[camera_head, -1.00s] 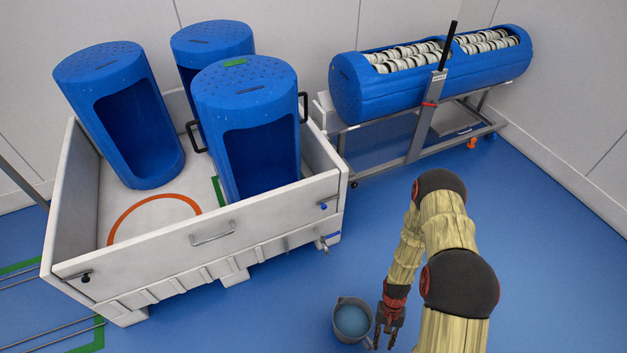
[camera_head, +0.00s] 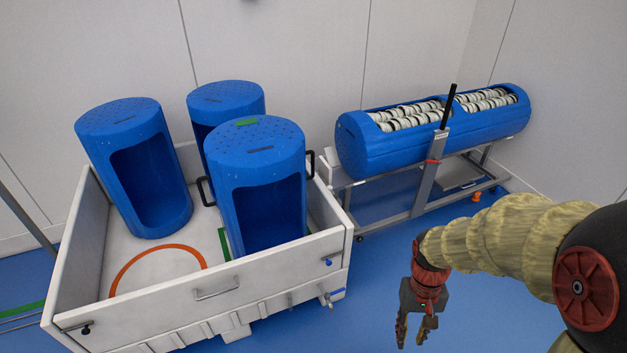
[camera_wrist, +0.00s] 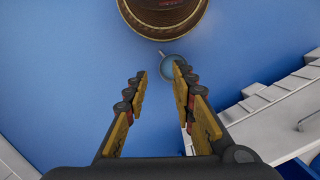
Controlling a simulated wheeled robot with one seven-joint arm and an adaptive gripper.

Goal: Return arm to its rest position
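My gripper (camera_head: 412,338) hangs fingers-down over the blue floor at the lower right of the head view, right of the white crate. In the wrist view my gripper (camera_wrist: 160,95) shows its two yellow-padded fingers apart with nothing between them. My arm reaches in from the right, bent at a large dark joint. A small grey pail with bluish contents (camera_wrist: 178,70) stands on the floor, partly hidden behind a fingertip in the wrist view; it does not show in the head view now.
A white crate (camera_head: 160,329) holds three upright blue tubs (camera_head: 262,150). Behind my arm, a blue tub of white rolls (camera_head: 375,155) lies on a metal cart (camera_head: 425,185). Floor is clear between crate and arm.

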